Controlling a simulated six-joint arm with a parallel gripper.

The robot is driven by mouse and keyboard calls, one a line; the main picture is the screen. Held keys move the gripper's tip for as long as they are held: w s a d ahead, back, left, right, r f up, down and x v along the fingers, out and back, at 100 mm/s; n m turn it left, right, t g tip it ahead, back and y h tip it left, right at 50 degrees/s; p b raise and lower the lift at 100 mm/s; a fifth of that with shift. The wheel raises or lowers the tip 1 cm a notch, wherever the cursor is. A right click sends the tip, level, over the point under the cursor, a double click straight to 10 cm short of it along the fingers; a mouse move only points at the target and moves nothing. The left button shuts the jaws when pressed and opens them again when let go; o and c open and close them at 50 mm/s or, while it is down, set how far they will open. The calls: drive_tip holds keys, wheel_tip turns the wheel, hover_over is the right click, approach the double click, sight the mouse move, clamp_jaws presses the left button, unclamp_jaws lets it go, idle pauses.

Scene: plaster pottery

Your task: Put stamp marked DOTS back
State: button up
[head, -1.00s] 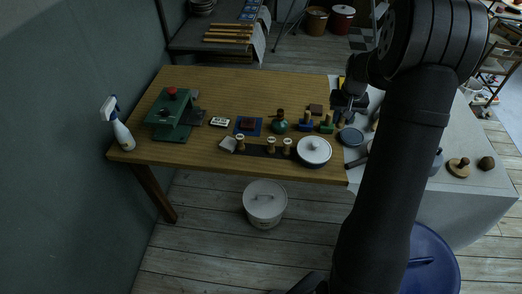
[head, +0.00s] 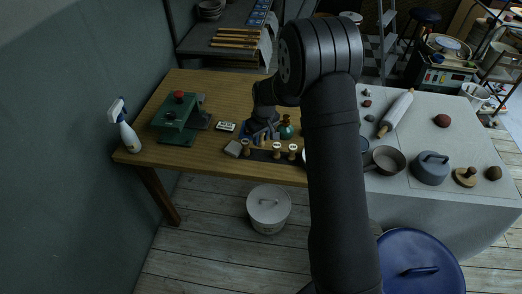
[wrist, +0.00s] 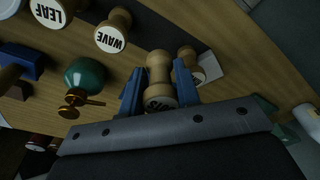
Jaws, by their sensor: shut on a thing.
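My gripper (wrist: 158,88) is shut on a light wooden stamp (wrist: 158,72), with one blue finger on each side of it. In the head view my gripper (head: 262,137) is over the dark stamp strip (head: 263,156), by the gap between the left stamp (head: 245,147) and the middle one (head: 277,150). Whether the held stamp touches the strip is unclear.
A pale block (head: 233,148) lies left of the strip. A green press (head: 178,120) and a spray bottle (head: 124,128) stand further left. My arm hides the table's right part.

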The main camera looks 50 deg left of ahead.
drive_tip(key=shift+f, duration=3)
drive_tip(key=shift+f, duration=0.1)
drive_tip(key=o, duration=0.8)
drive_tip(key=shift+o, duration=0.2)
wheel_tip(320, 180, up, 12)
drive_tip(key=d, duration=0.1)
drive_tip(key=shift+d, duration=0.25)
